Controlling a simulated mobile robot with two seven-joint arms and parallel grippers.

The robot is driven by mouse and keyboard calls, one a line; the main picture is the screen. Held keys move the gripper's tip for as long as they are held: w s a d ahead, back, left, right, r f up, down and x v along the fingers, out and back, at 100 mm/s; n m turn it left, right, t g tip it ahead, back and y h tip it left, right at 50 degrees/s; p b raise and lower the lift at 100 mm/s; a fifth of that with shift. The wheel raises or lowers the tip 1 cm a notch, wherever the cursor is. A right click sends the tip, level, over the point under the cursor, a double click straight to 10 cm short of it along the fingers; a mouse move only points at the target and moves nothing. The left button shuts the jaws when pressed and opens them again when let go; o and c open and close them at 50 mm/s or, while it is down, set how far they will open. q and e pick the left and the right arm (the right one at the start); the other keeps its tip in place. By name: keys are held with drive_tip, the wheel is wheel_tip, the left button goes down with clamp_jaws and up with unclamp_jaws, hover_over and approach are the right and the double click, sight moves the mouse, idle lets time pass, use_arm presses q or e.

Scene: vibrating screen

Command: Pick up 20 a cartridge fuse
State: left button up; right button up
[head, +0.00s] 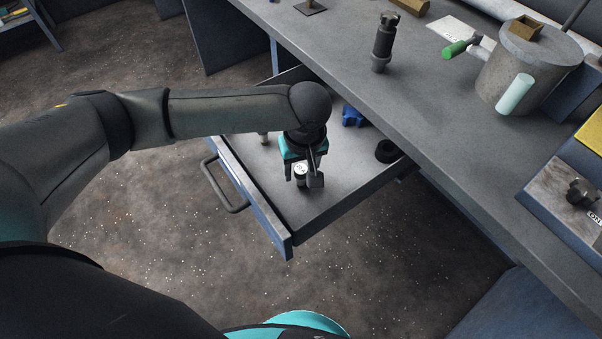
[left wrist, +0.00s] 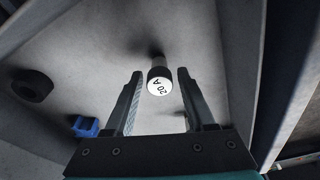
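The 20 A cartridge fuse (head: 301,170) stands in the open drawer (head: 330,207). In the left wrist view the fuse (left wrist: 159,82) shows its white end marked "20 A" and a black band, between the fingertips. My left gripper (head: 304,180) is over the drawer with its fingers pointing down at the fuse. In the left wrist view its fingers (left wrist: 158,78) are spread on either side of the fuse, with a gap on each side. The lower part of the fuse is partly hidden. My right gripper is not in view.
In the drawer are a blue part (head: 352,116), a black ring (head: 386,151) and another small cylinder (head: 264,138) at the left. The drawer walls stand close around. The bench top (head: 420,110) overhangs the drawer's right side and holds a dark upright cylinder (head: 384,42).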

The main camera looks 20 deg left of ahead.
use_arm(q)
clamp_jaws()
drive_tip(key=shift+r, duration=0.1)
idle(0.4)
